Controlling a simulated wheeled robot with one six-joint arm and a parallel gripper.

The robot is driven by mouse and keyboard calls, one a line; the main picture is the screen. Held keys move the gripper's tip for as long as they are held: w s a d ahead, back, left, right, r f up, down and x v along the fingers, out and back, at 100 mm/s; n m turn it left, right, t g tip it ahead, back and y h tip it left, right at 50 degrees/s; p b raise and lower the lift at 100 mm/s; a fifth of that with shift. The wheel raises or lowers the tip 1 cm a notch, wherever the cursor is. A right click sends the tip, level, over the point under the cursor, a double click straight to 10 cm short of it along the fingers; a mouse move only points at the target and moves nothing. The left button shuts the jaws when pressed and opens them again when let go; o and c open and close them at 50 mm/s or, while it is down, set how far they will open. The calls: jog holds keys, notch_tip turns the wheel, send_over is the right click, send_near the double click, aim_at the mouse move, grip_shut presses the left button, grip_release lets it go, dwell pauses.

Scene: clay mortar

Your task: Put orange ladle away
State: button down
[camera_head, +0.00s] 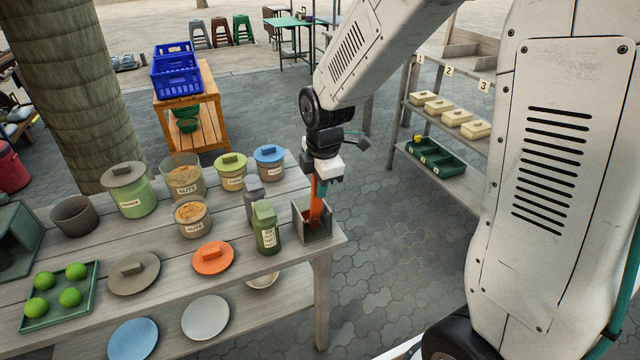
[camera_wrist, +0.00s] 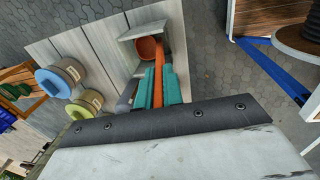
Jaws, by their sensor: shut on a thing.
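The orange ladle (camera_head: 315,208) is upright, its bowl down inside a small open grey box (camera_head: 318,236) at the table's right corner. In the wrist view its round bowl (camera_wrist: 147,47) shows between the box walls (camera_wrist: 127,52). My gripper (camera_head: 321,186) is above the box, its teal fingers (camera_wrist: 158,88) shut on the ladle's handle. Whether the bowl touches the box floor I cannot tell.
A green bottle (camera_head: 266,229) and a grey bottle (camera_head: 254,202) stand close left of the box. Several labelled jars, an orange lid (camera_head: 213,258) and a green tray (camera_head: 60,322) of green balls are farther left. Open paving lies right of the table.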

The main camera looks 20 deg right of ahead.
jog(key=c, duration=1.5)
grip_release()
jog(key=shift+o, duration=0.2)
jog(key=r, duration=0.5)
jog(key=s+r, duration=0.1)
jog(key=r, duration=0.1)
jog(key=shift+r, duration=0.4)
jog(key=s+d+r+m, duration=0.1)
jog(key=s+r+m, duration=0.2)
jog(key=s+m, duration=0.6)
jog(key=s+d+r+m, duration=0.1)
jog(key=s+r+m, duration=0.3)
jog(key=s+m, duration=0.5)
jog(key=s, duration=0.7)
jog(key=shift+d+r, duration=0.2)
jog(key=shift+d, duration=0.05)
